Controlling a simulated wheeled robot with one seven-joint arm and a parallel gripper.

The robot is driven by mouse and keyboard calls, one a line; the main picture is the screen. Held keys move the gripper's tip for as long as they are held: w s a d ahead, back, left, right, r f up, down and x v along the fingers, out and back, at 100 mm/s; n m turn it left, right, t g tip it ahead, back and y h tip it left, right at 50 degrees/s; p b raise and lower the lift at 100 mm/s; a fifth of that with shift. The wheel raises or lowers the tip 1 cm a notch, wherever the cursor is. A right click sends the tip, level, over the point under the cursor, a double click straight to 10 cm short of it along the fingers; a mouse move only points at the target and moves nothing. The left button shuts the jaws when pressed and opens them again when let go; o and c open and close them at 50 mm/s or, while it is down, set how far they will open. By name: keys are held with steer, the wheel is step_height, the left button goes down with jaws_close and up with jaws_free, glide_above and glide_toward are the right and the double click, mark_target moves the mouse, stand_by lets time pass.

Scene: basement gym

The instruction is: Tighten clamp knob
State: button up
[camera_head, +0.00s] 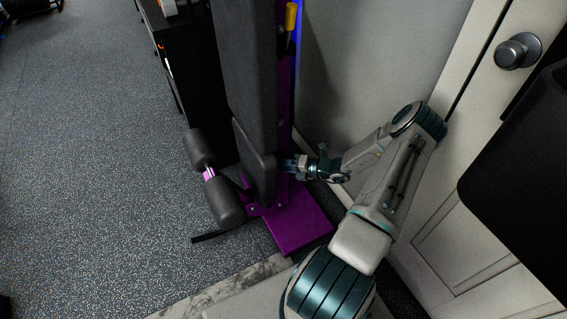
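A folded gym bench with dark padding (250,70) and a purple frame (296,222) stands upright in the middle of the head view. My gripper (290,166) is at the right side of the bench's lower seat pad, close to the purple upright. Its fingers are small and partly lost against the frame, so I cannot tell whether they are open or shut. No clamp knob can be made out clearly; it may be hidden at my fingertips or behind the pad. A yellow-handled part (290,17) sits high on the purple upright.
Dark foam rollers (226,204) stick out at the bench's lower left. A black cabinet (180,60) stands behind it on the left. A grey wall (375,60) and a white door with a round knob (518,51) are close on the right. Speckled floor (90,170) is open on the left.

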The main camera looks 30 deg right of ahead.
stand_by(0.4)
steer(key=o, duration=1)
steer(key=shift+d, duration=0.1)
steer(key=shift+s, duration=0.1)
steer(key=p+v, duration=0.2)
steer(key=v, duration=1.1)
steer(key=shift+s+d+r, duration=0.15)
steer(key=shift+s+d, duration=0.05)
steer(key=shift+s, duration=0.05)
